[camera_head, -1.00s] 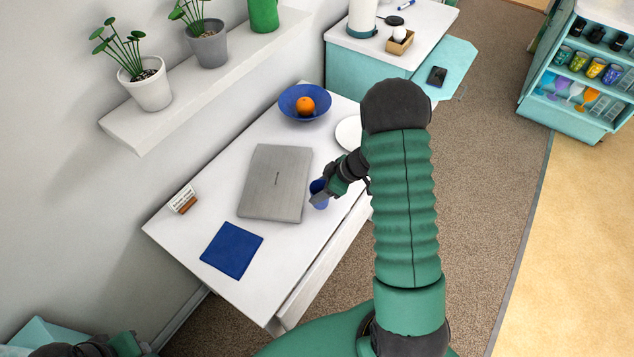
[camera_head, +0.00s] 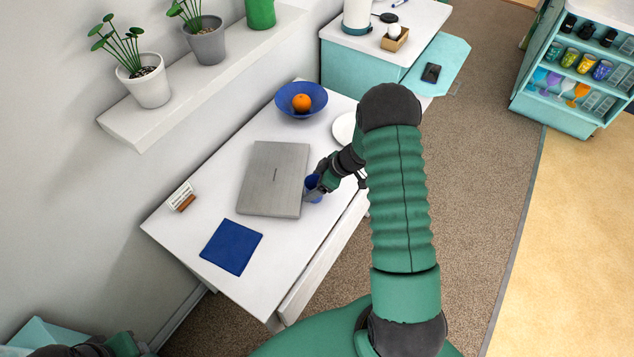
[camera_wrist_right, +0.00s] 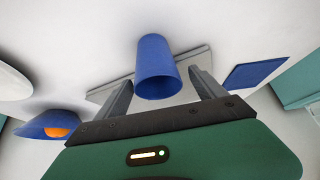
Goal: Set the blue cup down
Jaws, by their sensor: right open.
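The blue cup (camera_head: 313,188) stands on the white table by the right edge of the grey laptop (camera_head: 272,178). My right gripper (camera_head: 319,184) is at the cup and partly covers it in the head view. In the right wrist view the cup (camera_wrist_right: 157,68) is between the two fingers of my right gripper (camera_wrist_right: 163,88). The jaws are open, with a visible gap on each side of the cup. The cup's base is hard to see in the head view. Part of my left arm shows at the lower left, but its fingers do not.
A blue bowl (camera_head: 301,113) with an orange (camera_head: 301,103) and a white plate (camera_head: 344,128) are farther back. A blue square mat (camera_head: 231,246) and a small sign (camera_head: 181,196) lie nearer. Bare table surrounds the mat. A wall shelf (camera_head: 205,68) holds plants.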

